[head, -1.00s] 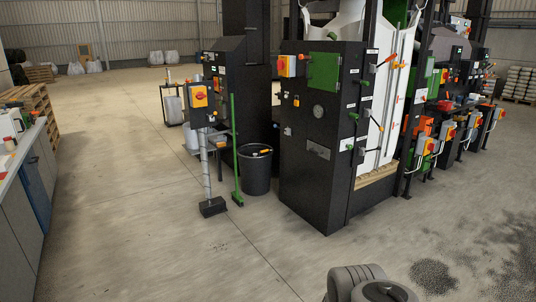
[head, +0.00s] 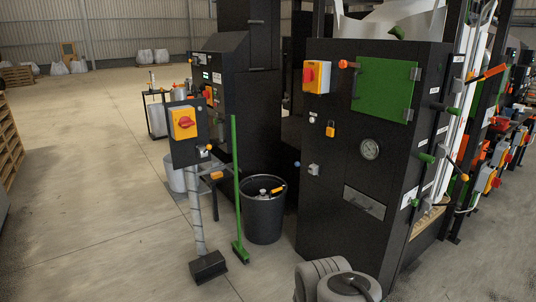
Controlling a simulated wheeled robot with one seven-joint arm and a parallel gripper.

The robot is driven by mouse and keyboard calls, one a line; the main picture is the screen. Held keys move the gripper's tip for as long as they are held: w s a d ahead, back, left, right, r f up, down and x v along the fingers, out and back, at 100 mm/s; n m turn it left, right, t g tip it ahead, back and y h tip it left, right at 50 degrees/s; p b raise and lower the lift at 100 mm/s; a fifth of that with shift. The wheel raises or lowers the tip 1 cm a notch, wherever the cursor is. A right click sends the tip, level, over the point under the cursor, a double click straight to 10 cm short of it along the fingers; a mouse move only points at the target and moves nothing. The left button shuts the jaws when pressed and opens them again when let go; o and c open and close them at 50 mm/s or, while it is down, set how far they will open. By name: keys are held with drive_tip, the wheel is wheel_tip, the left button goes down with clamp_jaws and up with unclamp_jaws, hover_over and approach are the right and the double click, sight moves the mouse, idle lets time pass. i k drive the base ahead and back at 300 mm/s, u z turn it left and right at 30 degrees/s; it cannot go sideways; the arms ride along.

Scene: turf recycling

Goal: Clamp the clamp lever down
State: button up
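Several levers and handles stick out from the right side of a tall black cabinet (head: 345,150). One is a lever with an orange grip (head: 488,73), slanting up to the right. Green handles stand out along the cabinet's corner, one (head: 427,158) at mid height. I cannot tell which of these is the clamp lever; the labels are too small to read. My gripper is not in view; only grey rounded links of my arm show at the bottom, in front of the cabinet.
A black bin (head: 264,215), a green broom (head: 237,190) and a control post with a red-and-yellow switch (head: 184,123) stand left of the cabinet. More machines line the right. Open concrete floor (head: 90,180) lies to the left.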

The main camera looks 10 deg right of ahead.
sight(465, 176)
drive_tip(key=z, duration=0.45)
drive_tip(key=i, duration=1.5)
drive_tip(key=z, duration=0.7)
